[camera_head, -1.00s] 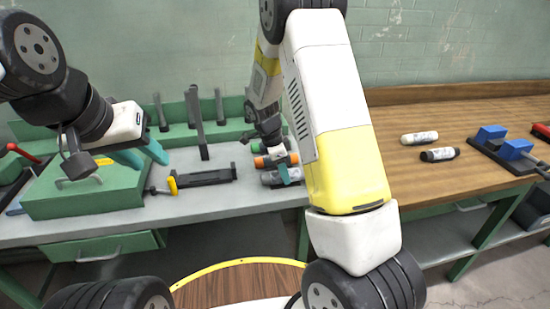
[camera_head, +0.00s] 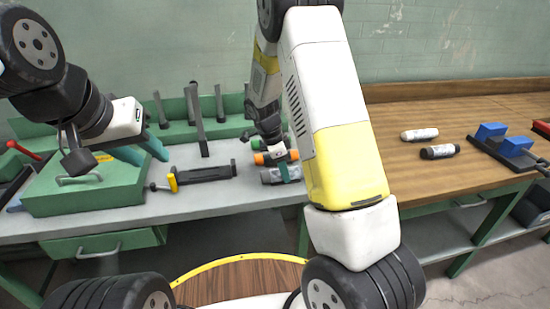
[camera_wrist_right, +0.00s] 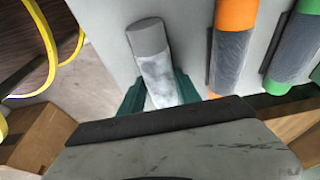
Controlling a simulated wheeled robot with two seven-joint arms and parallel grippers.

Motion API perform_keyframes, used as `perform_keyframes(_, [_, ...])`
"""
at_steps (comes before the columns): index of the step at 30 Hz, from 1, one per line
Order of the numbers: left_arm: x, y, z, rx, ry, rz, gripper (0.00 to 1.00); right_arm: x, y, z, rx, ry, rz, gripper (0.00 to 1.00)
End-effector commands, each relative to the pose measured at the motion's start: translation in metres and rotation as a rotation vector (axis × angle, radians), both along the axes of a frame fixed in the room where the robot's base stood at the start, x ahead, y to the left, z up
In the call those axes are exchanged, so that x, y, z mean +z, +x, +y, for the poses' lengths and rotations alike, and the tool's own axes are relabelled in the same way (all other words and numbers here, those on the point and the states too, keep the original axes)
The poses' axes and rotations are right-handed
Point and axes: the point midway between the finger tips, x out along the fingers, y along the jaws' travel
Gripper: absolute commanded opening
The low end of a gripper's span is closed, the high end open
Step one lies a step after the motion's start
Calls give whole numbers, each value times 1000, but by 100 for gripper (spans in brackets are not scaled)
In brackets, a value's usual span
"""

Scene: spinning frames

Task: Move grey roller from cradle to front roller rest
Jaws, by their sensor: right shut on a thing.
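The grey roller (camera_head: 271,176) lies on the bench at the front of a row of rollers. In the right wrist view the grey roller (camera_wrist_right: 153,60) has a pale label band and sits between the teal fingers. My right gripper (camera_head: 285,172) is shut on it; the fingers also show in the right wrist view (camera_wrist_right: 158,93). I cannot tell whether the roller is lifted. The cradle under it is mostly hidden, and I cannot clearly pick out the front roller rest. My left gripper (camera_head: 144,154) is open and empty above the green toolbox.
An orange roller (camera_head: 275,158) and a green roller (camera_wrist_right: 292,52) lie beside the grey one. A black bar tool with a yellow part (camera_head: 205,174) and the green toolbox (camera_head: 85,190) are to the left.

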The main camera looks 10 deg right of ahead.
Motion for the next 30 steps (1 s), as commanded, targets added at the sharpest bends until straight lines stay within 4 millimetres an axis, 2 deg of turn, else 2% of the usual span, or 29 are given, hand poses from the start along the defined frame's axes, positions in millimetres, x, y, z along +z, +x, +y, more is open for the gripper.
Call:
perform_keyframes(3, [0,0,0,0,0,0,36,-1,0,0,0,0,0,0])
perform_keyframes(4, [0,0,0,0,0,0,36,-1,0,0,0,0,0,41])
perform_keyframes(7, [0,0,0,0,0,0,36,-1,0,0,0,0,0,61])
perform_keyframes(8, [0,0,0,0,0,0,36,-1,0,0,0,0,0,65])
perform_keyframes(19, [0,0,0,0,0,0,36,4,0,1,0,0,-1,65])
perform_keyframes(30, [0,0,0,0,0,0,36,60,0,17,1,1,-2,65])
